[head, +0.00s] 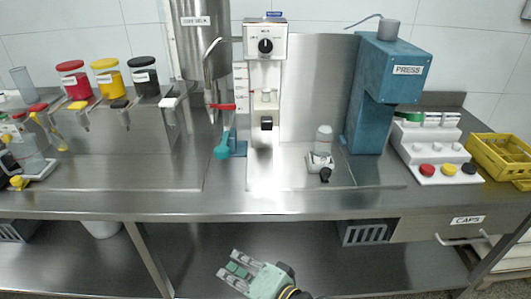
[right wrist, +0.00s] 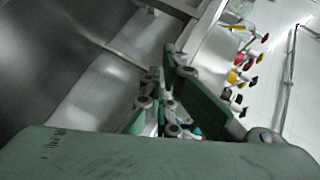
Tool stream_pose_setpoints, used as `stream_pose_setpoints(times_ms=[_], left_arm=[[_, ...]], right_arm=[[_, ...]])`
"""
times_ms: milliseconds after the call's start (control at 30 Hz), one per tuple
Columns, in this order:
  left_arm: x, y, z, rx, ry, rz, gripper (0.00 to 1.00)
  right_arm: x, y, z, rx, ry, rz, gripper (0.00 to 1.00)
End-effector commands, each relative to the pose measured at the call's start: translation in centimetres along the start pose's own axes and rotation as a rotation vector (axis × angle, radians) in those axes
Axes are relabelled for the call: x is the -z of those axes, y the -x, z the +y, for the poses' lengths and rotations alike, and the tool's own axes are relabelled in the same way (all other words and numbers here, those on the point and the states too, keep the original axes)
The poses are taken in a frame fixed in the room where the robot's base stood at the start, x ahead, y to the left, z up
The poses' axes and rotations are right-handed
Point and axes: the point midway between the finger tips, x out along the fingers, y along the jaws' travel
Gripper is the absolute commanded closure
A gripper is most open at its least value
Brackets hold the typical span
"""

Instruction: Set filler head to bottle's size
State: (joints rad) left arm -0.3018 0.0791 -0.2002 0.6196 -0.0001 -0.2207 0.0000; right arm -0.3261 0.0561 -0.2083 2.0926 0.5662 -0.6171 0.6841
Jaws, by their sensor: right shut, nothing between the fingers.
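The filler head (head: 265,45) is a white box with a black dial on its front, at the top of a white column at the back middle of the bench. A small black part (head: 266,122) sits lower on the column. A clear bottle (head: 324,138) stands upright in a small white holder with a black knob (head: 325,174), right of the column. My right gripper (head: 231,269) is low in front of the bench, below its front edge, far from the dial. It is shut and empty. In the right wrist view its fingers (right wrist: 165,110) are close together. My left gripper is not in view.
A blue press (head: 393,70) stands right of the bottle, then a white cap rack (head: 436,150) and a yellow crate (head: 500,160).

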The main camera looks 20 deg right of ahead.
Motion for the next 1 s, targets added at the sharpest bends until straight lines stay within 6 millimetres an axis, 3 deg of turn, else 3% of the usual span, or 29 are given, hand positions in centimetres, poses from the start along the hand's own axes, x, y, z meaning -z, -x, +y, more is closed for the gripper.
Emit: stream_pose_setpoints(times_ms=[33,133,200,300,433,600,733,1000], left_arm=[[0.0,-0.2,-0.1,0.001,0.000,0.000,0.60],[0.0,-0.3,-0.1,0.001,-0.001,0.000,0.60],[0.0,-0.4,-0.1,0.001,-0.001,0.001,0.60],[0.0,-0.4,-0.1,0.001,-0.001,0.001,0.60],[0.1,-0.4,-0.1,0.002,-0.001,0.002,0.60],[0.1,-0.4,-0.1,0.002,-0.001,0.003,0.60],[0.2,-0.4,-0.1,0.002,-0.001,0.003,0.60],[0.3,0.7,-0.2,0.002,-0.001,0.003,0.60]], right_arm=[[1.2,-0.9,-2.5,0.100,-0.131,0.041,1.00],[4.4,-1.8,-6.8,0.306,-0.436,0.117,1.00],[7.2,-2.0,-8.9,0.450,-0.668,0.165,1.00],[11.3,-2.0,-10.3,0.644,-0.996,0.228,1.00],[15.8,-1.5,-9.7,0.854,-1.354,0.306,1.00],[18.9,-1.0,-7.6,1.027,-1.634,0.380,1.00],[19.8,-0.9,-6.9,1.077,-1.707,0.404,1.00],[22.9,-2.8,-7.9,1.082,-1.709,0.406,1.00]])
